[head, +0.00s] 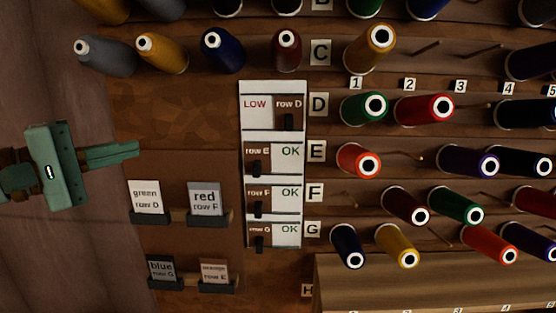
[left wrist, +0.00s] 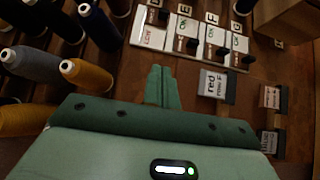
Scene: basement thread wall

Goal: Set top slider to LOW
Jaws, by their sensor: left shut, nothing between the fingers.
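The white slider panel (head: 272,88) hangs on the wall in the middle of the head view. Its top slider (head: 288,121), labelled row D, sits at the right side, with the red word LOW (head: 255,104) uncovered at its left. The top slider also shows at the upper edge of the left wrist view (left wrist: 163,17). My left gripper (head: 138,149) is shut and empty, its green fingers pointing right, well left of the panel and lower than the top slider. The fingers show together in the left wrist view (left wrist: 161,72). My right gripper is not in view.
The row E slider (head: 257,167), row F slider (head: 257,206) and row G slider (head: 259,243) sit left, with green OK showing. Thread spools (head: 220,50) protrude above and right.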

